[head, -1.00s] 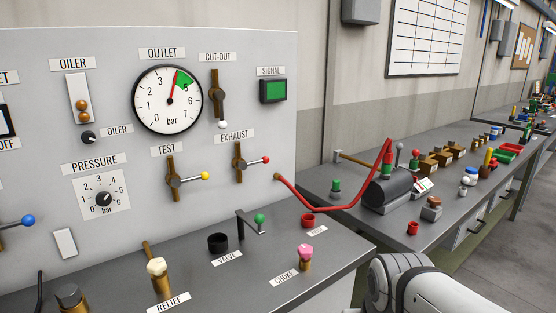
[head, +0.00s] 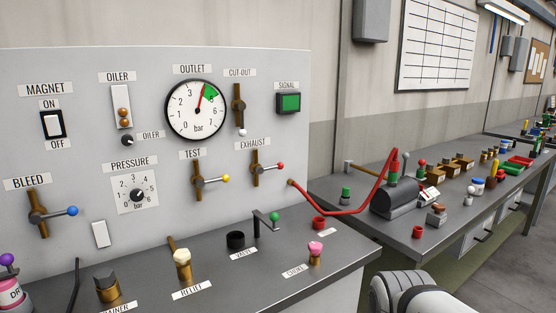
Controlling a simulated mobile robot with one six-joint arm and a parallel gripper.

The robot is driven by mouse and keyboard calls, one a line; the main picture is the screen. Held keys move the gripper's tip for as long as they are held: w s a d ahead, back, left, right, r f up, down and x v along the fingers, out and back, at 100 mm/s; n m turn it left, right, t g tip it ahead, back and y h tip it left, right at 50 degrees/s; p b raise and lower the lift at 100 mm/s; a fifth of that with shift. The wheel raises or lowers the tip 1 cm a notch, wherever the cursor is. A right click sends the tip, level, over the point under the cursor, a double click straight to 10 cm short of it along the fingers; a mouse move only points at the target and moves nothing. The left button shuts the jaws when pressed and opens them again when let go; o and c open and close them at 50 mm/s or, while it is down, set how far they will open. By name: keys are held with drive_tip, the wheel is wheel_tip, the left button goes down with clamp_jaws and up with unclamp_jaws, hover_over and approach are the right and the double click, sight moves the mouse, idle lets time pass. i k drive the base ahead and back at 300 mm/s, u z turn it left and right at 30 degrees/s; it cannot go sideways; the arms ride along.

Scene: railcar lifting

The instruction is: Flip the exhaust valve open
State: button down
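The exhaust valve (head: 258,169) is on the upright grey panel, under the EXHAUST label (head: 253,143). Its lever points right, across the vertical brass pipe, and ends in a red ball (head: 281,166). The OUTLET gauge (head: 195,108) above it has its needle a little past 4 bar, near the green zone. My gripper is out of view. Only a white part of my arm shows at the lower right, well away from the valve.
The test valve (head: 199,181) with a yellow ball is just left, and the cut-out valve (head: 239,105) is above. A red hose (head: 340,211) runs from the panel's right edge to the side bench. A green-knobbed crank (head: 266,221) stands on the ledge below.

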sight(259, 169)
drive_tip(key=u, duration=0.05)
drive_tip(key=i, duration=0.9)
drive_tip(key=z, duration=0.05)
